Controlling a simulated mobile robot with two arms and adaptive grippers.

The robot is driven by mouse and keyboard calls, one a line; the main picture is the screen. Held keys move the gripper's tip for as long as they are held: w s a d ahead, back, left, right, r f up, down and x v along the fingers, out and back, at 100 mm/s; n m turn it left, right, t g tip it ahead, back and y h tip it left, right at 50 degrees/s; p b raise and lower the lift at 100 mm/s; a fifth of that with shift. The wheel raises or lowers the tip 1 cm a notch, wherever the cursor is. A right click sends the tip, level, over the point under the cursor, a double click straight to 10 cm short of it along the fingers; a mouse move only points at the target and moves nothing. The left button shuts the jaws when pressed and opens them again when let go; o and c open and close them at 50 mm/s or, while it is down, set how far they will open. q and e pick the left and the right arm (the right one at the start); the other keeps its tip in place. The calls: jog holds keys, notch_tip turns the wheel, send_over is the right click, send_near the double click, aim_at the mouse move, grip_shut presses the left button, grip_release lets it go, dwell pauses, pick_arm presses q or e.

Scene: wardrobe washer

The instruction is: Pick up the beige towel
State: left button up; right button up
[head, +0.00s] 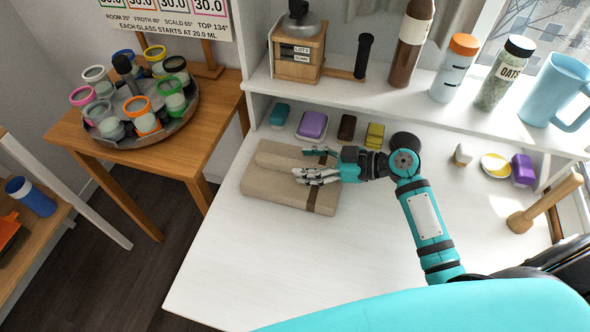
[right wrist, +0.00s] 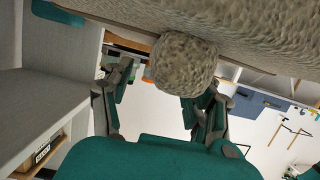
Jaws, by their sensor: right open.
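A beige towel (head: 272,160), seemingly rolled, lies on top of a flat folded beige cloth (head: 262,190) with a brown band, on the white table. My right gripper (head: 304,165) reaches in from the right at the towel's right end, with its fingers apart. In the right wrist view, the towel's rounded end (right wrist: 183,66) shows near and partly between the open fingers (right wrist: 160,100), nearer the right one. Contact with the fingers cannot be told. The folded cloth (right wrist: 240,30) fills the top of that view. My left gripper is not in view.
Several small coloured blocks, including a purple one (head: 312,125), stand behind the cloth under a shelf (head: 340,92) with bottles and a grinder. The table's front left is clear. A round tray of cups (head: 183,118) is on a side table.

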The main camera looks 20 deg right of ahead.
jog(key=shift+x, duration=0.8)
jog(key=shift+c, duration=0.4)
grip_shut()
